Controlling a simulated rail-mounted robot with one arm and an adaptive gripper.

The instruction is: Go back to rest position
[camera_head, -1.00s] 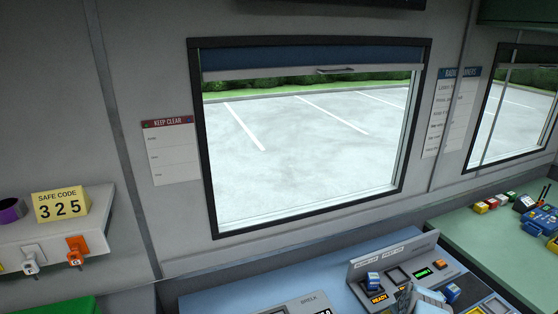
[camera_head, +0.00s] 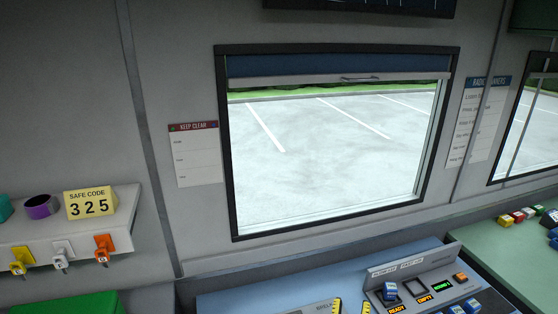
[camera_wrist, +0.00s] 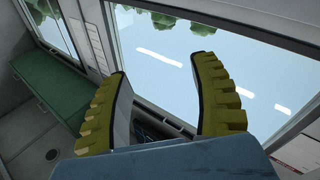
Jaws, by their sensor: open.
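My gripper (camera_wrist: 157,66) is open and empty in the wrist view. Its two yellow, ribbed fingers stand apart, with the window and lot outside beyond them. In the head view, the yellow fingertips of my gripper (camera_head: 351,307) just show at the bottom edge, in front of the blue console desk (camera_head: 270,297). The rest of my arm is out of that view.
A console panel (camera_head: 400,272) with switches and lit labels stands at the lower right. A shelf (camera_head: 125,200) at left carries a safe code sign (camera_head: 90,203), a purple roll (camera_head: 41,207) and hanging keys. A green counter (camera_head: 500,245) is at right.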

